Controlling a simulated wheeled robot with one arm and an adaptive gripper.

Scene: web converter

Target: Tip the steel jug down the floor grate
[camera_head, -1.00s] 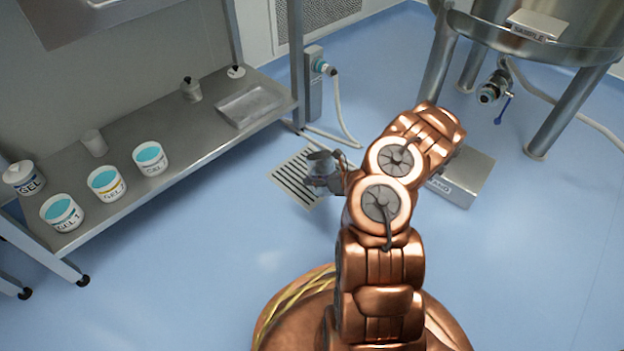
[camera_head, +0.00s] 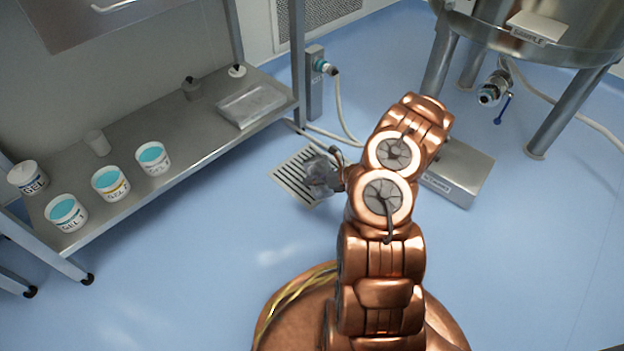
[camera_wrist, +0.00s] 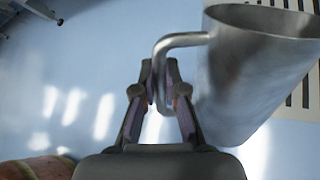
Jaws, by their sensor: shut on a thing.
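The steel jug (camera_head: 321,177) is held above the right part of the slotted floor grate (camera_head: 286,184). In the wrist view the jug (camera_wrist: 255,75) shows large at the right, with its handle to the left and its dark mouth at the top. My gripper (camera_wrist: 162,88) is shut on the handle. In the head view my gripper (camera_head: 339,170) is small and partly hidden by my arm. The jug looks tilted in the head view, but the exact angle is unclear. Any contents or stream cannot be made out. Some grate slots (camera_wrist: 297,95) show behind the jug.
A steel bench (camera_head: 190,140) on the left bears several gel tubs (camera_head: 110,181), a small cup (camera_head: 97,142) and a shallow tray (camera_head: 251,104). A steel box (camera_head: 459,172) stands right of my arm, near a large legged vessel (camera_head: 540,50). A hose (camera_head: 346,118) lies behind the grate. Open blue floor lies left of my base.

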